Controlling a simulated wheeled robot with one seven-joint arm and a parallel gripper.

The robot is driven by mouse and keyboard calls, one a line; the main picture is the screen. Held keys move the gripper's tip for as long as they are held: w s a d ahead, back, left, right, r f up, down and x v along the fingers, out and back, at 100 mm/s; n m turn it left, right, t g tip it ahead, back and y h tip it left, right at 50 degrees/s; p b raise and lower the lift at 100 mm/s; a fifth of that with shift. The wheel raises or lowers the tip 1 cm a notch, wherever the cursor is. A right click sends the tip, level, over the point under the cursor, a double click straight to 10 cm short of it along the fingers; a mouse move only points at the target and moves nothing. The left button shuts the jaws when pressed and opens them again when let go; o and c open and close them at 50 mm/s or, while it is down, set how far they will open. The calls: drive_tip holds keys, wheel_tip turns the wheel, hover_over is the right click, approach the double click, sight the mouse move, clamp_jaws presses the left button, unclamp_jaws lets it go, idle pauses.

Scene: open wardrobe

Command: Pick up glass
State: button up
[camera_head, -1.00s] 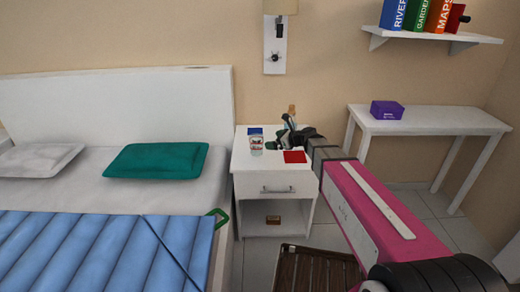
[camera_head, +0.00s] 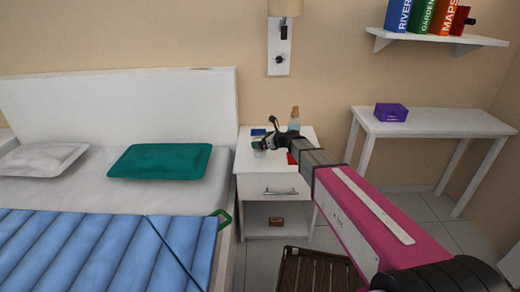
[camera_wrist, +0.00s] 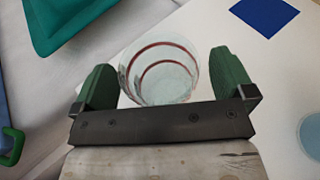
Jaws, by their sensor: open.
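The clear glass (camera_wrist: 160,88) has red bands and is seen from above in the wrist view, over the white nightstand top. My gripper (camera_wrist: 163,72) is open, with one green finger on each side of the glass. A small gap seems to show on the right; I cannot tell whether the left finger touches it. In the head view my gripper (camera_head: 266,141) is above the nightstand (camera_head: 268,185) and hides most of the glass.
A blue square (camera_wrist: 264,15) lies on the nightstand, and a corked bottle (camera_head: 294,122) stands behind my gripper. A red item (camera_head: 292,158) is partly hidden by my arm. The bed with a green pillow (camera_head: 160,161) is at left; a white table (camera_head: 440,123) is at right.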

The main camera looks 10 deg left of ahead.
drive_tip(key=shift+w+a+f, duration=0.2)
drive_tip(key=shift+a, duration=0.35)
drive_tip(key=c, duration=1)
drive_tip(key=shift+r, duration=0.1)
